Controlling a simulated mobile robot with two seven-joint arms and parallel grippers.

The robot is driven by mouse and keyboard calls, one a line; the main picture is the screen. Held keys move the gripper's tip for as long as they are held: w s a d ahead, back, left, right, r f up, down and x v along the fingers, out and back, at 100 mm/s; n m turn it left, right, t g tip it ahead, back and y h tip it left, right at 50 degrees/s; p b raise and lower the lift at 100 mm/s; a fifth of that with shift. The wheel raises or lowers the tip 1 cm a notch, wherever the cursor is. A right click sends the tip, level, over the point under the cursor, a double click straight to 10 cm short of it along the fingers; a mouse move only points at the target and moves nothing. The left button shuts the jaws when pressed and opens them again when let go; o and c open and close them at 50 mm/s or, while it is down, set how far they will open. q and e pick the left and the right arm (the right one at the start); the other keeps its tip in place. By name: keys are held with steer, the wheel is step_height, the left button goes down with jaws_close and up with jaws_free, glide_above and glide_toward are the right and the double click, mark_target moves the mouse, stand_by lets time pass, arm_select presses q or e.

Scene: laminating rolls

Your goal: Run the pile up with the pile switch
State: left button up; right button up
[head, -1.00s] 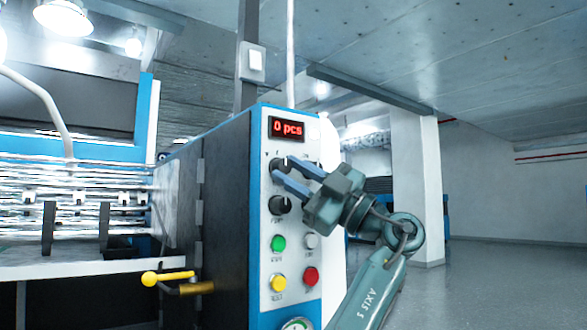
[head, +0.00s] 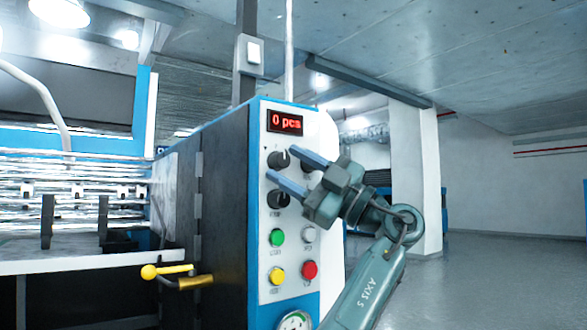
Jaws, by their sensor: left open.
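The control panel (head: 289,225) on the machine's end carries black rotary knobs. The upper left knob (head: 277,160) shows between the fingertips of my left gripper (head: 281,164). The lower left knob (head: 278,199) sits just below the lower finger. Another knob (head: 307,166) at the upper right is mostly hidden behind the gripper. The labels are too small to read, so I cannot tell which is the pile switch. My left gripper is open and empty; contact with a knob cannot be told. The red display (head: 285,121) reads "0 pcs". My right gripper is out of view.
Below the knobs are green (head: 277,237), white (head: 309,234), yellow (head: 277,276) and red (head: 310,270) buttons. A yellow-handled lever (head: 168,271) sticks out left of the cabinet. Machine rollers (head: 80,185) fill the left. Open floor (head: 500,280) lies right.

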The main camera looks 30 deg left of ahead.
arm_select(q)
steer(key=v, duration=1.3)
steer(key=shift+f, duration=0.1)
